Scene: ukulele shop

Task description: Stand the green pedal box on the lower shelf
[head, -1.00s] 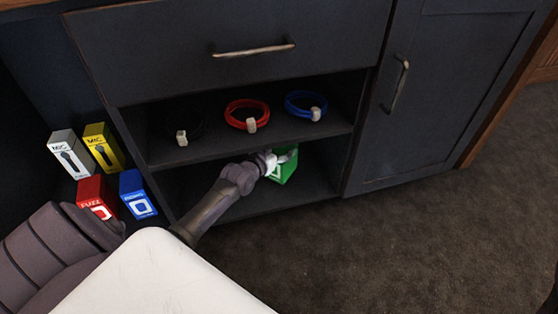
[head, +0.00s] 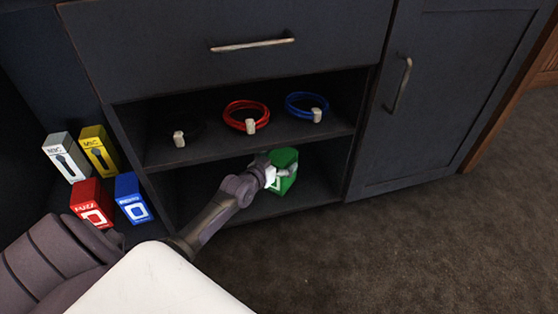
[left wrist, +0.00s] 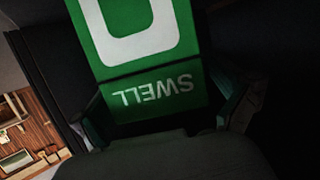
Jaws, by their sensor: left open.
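The green pedal box (head: 287,159) stands on the lower shelf (head: 223,200), towards its right side, and looks upright. My left gripper (head: 279,174) is open at the near side of the box, with one finger by its right side. In the left wrist view the green box (left wrist: 150,75) shows upside down, with a white square outline and the word SWELL. The open fingers of the left gripper (left wrist: 165,112) lie on either side of its near end; whether they touch it I cannot tell. My right gripper is not in view.
Black, red (head: 246,115) and blue (head: 307,106) cable coils lie on the upper shelf, close above my arm. White, yellow, red (head: 91,203) and blue (head: 131,197) boxes stand at left. The lower shelf is bare left of my arm.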

